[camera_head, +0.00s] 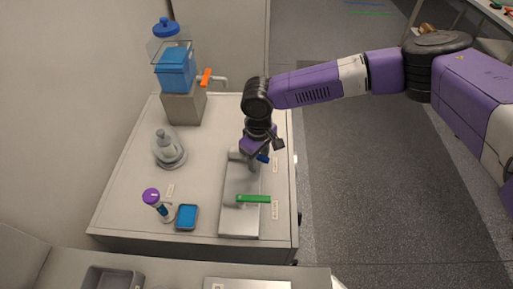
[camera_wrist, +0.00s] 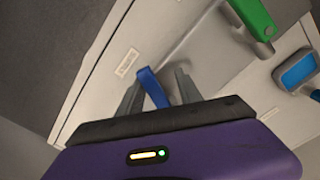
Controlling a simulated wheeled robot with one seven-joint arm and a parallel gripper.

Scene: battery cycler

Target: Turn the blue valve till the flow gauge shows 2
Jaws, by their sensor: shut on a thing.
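The blue valve (camera_wrist: 150,86) shows as a blue lever handle in the wrist view, between the two grey fingers of my gripper (camera_wrist: 158,77). My gripper is shut on this handle. In the head view my gripper (camera_head: 262,157) points down at the far part of the grey fixture, and a small piece of the blue valve (camera_head: 263,158) shows beside it. The rest of the valve is hidden by my wrist. I cannot make out a flow gauge or a reading in either view.
A green lever (camera_head: 253,199) sits on the same fixture (camera_head: 240,222), nearer the front. A blue tray (camera_head: 187,217), a purple-topped bottle (camera_head: 152,196) and a grey stepped piece (camera_head: 168,150) stand left. A blue tank (camera_head: 175,70) and orange-handled tap (camera_head: 205,78) stand behind.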

